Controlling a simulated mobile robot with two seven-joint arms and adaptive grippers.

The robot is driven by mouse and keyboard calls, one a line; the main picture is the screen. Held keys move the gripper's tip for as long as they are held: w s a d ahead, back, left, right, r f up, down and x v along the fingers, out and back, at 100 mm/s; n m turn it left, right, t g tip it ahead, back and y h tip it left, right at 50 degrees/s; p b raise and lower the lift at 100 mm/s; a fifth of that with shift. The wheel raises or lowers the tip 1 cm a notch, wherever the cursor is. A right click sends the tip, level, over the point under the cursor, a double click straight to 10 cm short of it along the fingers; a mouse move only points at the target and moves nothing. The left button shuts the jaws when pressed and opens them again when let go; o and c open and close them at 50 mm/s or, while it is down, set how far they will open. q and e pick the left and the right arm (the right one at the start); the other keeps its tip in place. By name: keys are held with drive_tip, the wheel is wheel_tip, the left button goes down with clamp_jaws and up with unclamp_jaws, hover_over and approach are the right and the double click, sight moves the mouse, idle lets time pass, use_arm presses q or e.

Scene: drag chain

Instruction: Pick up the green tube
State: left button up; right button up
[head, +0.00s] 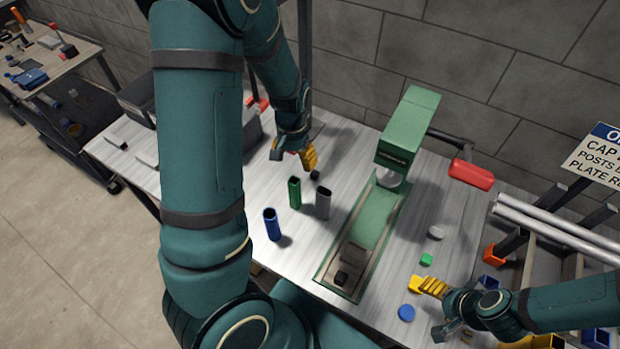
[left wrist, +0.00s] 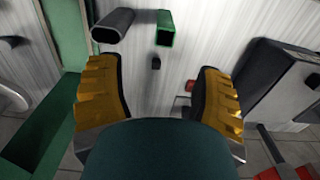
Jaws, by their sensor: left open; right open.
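The green tube (head: 295,193) stands upright on the table, between the blue tube (head: 271,225) and the grey tube (head: 323,204). My left gripper (head: 293,162) is open and empty, above the table and behind the green tube. In the left wrist view, the green tube (left wrist: 165,28) appears at the top, beyond the open yellow fingers (left wrist: 158,75) and not between them. The grey tube (left wrist: 113,27) is to its left there. My right gripper (head: 427,310) is open and empty at the right, near the blue cap (head: 406,312).
A small black piece (head: 315,175) lies beside my left gripper. A green press (head: 400,140) with a red handle (head: 471,175) stands right of the tubes. A green cap (head: 426,259) and a grey cap (head: 436,232) lie further right. Bins and a rack are at the right edge.

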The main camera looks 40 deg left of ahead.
sight(293, 176)
use_arm(q)
drive_tip(key=f, duration=0.5)
drive_tip(key=f+b, duration=0.1)
drive_tip(key=f, duration=0.1)
drive_tip(key=shift+s+a+f, duration=0.25)
drive_tip(key=shift+s+f, duration=0.05)
drive_tip(key=shift+f, duration=0.1)
drive_tip(key=shift+w+a+f, duration=0.1)
drive_tip(key=shift+w+f, duration=0.05)
drive_tip(key=shift+f, duration=1.15)
drive_tip(key=shift+w+a+f, duration=0.1)
drive_tip(key=shift+w+f, duration=0.05)
drive_tip(key=shift+f, duration=1.15)
clamp_jaws()
